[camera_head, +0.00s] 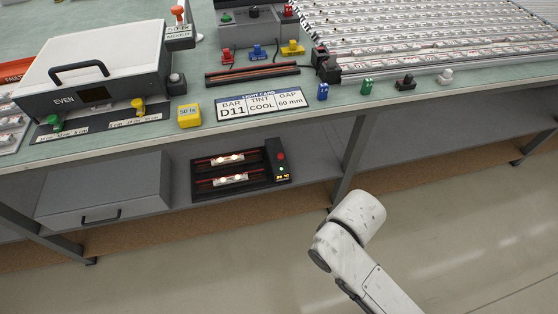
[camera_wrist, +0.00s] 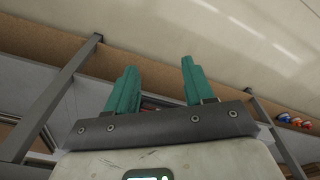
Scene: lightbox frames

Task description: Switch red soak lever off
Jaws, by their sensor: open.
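A small red lever-like piece (camera_head: 228,57) stands on the bench in front of a grey box (camera_head: 250,30), left of a blue one (camera_head: 258,52) and a yellow one (camera_head: 292,48). It is too small to tell its on or off position, or whether it is the soak lever. My gripper (camera_wrist: 159,66) shows in the wrist view, with two teal fingers apart and nothing between them. The head view shows my white arm low in front of the bench, well apart from the red piece; the fingers are hidden there.
A black rack (camera_head: 240,180) with a red button sits on the lower shelf. A white-lidded box (camera_head: 95,60), a yellow block (camera_head: 189,116) and a light card (camera_head: 262,104) are on the bench. Bench legs (camera_head: 352,150) stand below. The floor in front is clear.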

